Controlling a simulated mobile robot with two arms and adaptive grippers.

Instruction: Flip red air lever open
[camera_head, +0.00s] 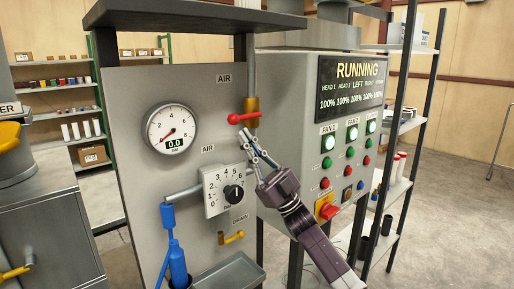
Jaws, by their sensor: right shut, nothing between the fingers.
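The red air lever (243,118) sits on a brass valve (251,106) at the upper right of the grey panel (190,85), under an AIR label. Its handle lies roughly horizontal, pointing left across the vertical pipe. My right gripper (248,140) comes up from the lower right, with its fingertips just below the lever. The fingers are shut and empty. I cannot tell if a fingertip touches the lever or valve. My left gripper is not in view.
A round gauge (171,128) with a 0.0 display and a dial (232,194) are on the panel. A yellow drain lever (231,237) and a blue air nozzle (176,250) are lower down. The control box (285,85) with fan buttons stands at right.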

